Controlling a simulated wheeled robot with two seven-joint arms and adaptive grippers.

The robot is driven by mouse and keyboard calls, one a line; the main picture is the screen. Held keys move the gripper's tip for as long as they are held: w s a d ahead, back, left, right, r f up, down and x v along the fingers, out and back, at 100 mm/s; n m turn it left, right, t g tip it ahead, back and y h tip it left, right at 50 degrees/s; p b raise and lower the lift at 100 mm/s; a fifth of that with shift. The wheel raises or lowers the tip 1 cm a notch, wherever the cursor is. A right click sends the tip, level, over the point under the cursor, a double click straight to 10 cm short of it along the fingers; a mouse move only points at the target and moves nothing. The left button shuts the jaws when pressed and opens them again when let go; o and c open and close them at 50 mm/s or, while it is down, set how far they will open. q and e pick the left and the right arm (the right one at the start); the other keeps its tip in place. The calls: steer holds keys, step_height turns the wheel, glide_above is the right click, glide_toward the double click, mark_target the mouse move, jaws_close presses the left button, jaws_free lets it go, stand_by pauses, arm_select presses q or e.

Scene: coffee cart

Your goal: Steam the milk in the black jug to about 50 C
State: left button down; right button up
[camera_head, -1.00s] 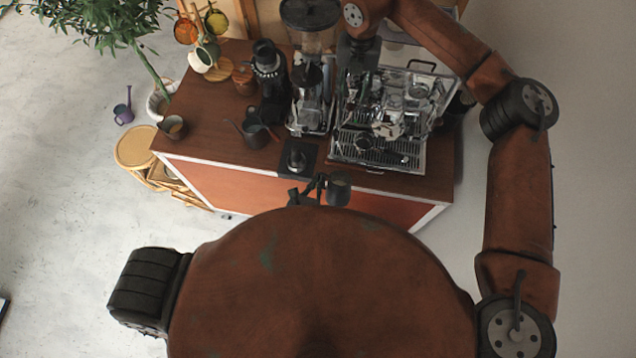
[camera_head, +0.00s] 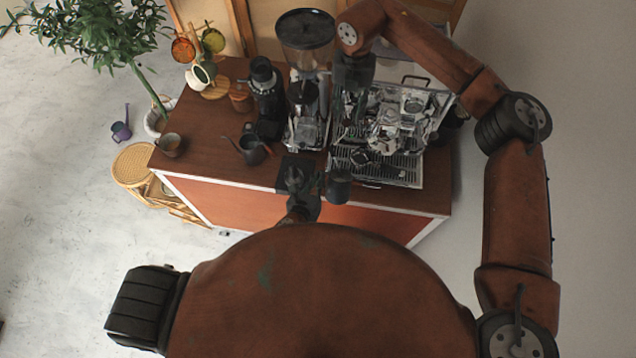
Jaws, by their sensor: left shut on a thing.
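The black jug (camera_head: 340,188) shows at the cart's front edge, just in front of the espresso machine (camera_head: 398,125). My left gripper (camera_head: 322,186) is shut on the jug from its left side. My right gripper (camera_head: 347,108) points down over the machine's left part, by the grinder. Its fingertips blend into the machine's metal parts, so its opening is unclear. I cannot pick out the steam wand.
The grinder (camera_head: 306,85) stands left of the machine. A dark kettle (camera_head: 252,150), a black device (camera_head: 266,95) and a cup (camera_head: 170,144) stand on the brown cart top (camera_head: 210,130). A dark square mat (camera_head: 292,172) lies near the front edge. The left counter has free room.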

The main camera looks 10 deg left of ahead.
arm_select(q)
steer(key=w+r, duration=0.4)
steer(key=w, duration=0.1)
steer(key=shift+r, duration=0.4)
